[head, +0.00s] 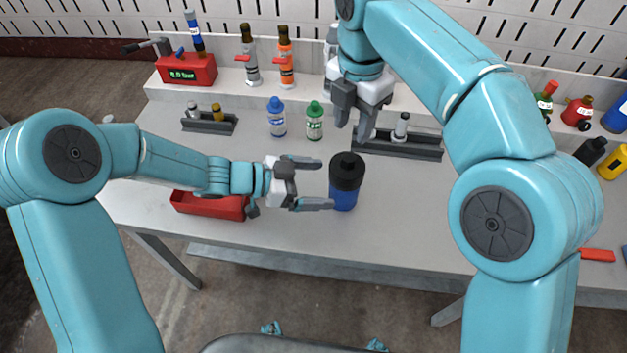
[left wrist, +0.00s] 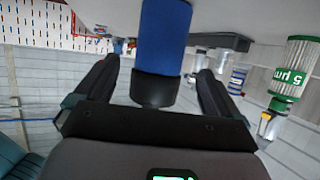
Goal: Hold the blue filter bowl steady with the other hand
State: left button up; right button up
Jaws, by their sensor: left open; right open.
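The blue filter bowl (head: 343,196) stands upright on the grey table with a black cap (head: 347,170) on top. My left gripper (head: 326,183) is open just left of it, its fingers pointing right toward the bowl. The lower fingertip overlaps the bowl's left edge in the head view; I cannot tell whether it touches. In the left wrist view, the blue bowl (left wrist: 165,38) and its black cap appear upside down between the two spread fingers, with gaps on both sides. My right gripper (head: 353,120) is open and empty, pointing down above and behind the cap.
A dark grey rack (head: 400,150) lies behind the bowl to the right. A blue-capped bottle (head: 277,122) and a green-capped bottle (head: 314,125) stand behind it. A red tray (head: 208,205) sits below my left forearm. The table in front of the bowl is clear.

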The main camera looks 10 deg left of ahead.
aim_at(345, 185)
pick_arm(q)
jog(key=x, duration=0.7)
jog(key=shift+w+d+f, duration=0.1)
